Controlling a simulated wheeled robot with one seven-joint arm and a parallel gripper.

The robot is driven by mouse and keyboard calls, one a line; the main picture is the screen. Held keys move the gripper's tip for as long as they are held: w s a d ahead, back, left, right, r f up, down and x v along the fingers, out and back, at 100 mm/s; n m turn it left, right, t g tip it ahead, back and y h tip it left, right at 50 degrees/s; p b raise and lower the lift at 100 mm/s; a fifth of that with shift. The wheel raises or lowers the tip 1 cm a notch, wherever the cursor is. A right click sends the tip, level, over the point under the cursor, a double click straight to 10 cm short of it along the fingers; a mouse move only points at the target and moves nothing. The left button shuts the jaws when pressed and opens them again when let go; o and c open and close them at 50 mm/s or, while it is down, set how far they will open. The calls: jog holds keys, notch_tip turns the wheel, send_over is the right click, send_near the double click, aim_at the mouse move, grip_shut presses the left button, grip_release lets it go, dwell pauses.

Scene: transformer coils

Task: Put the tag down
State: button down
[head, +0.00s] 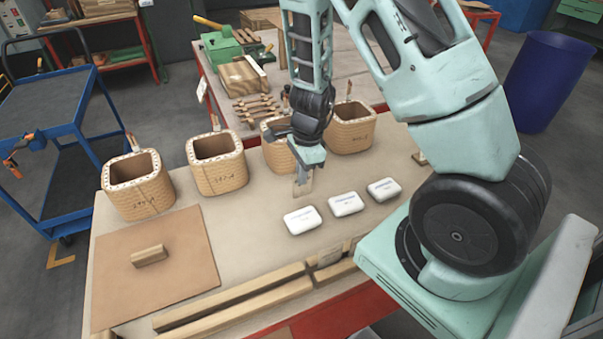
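My gripper (302,178) points down over the bench, in front of the coil row and just behind the white blocks. It appears shut on a small flat tan tag (306,187), which shows at the fingertips. The tag is small in the view, and I cannot tell whether its lower edge touches the bench top.
Several square wound coils (217,163) stand along the bench (255,235); my arm partly hides one (270,131). Three white blocks (345,204) lie in front of my gripper. A brown board (185,277) with a wooden handle lies at left. Wooden rails (235,302) line the front edge.

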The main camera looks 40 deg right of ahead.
jog(key=shift+f+b, duration=0.55)
jog(key=shift+f, duration=0.1)
jog(key=c, duration=1.7)
grip_release()
jog(key=shift+r, duration=0.15)
notch_tip(320, 180, up, 13)
jog(key=d+p, duration=0.1)
jog(key=p, duration=0.4)
jog(key=s+a+r+n+g+y, duration=0.1)
jog(key=s+a+r+n, duration=0.2)
jog(key=a+n, duration=0.4)
jog(key=s+a+r+n, duration=0.25)
jog(key=a+n, duration=0.25)
jog(key=a, duration=0.4)
jog(key=s+a+r+n, duration=0.1)
jog(key=s+a+n, duration=0.1)
jog(key=s+n, duration=0.2)
jog(key=s+a+r+n+h, duration=0.1)
jog(key=s+a+r+n, duration=0.1)
jog(key=s+n, duration=0.3)
jog(key=s+a+r+n, duration=0.2)
jog(key=s+a+n, duration=0.2)
jog(key=n, duration=0.4)
jog(key=shift+s+a+r+t+h, duration=0.1)
jog(key=shift+s+a+t+h, duration=0.05)
jog(key=shift+s+t+h, duration=0.2)
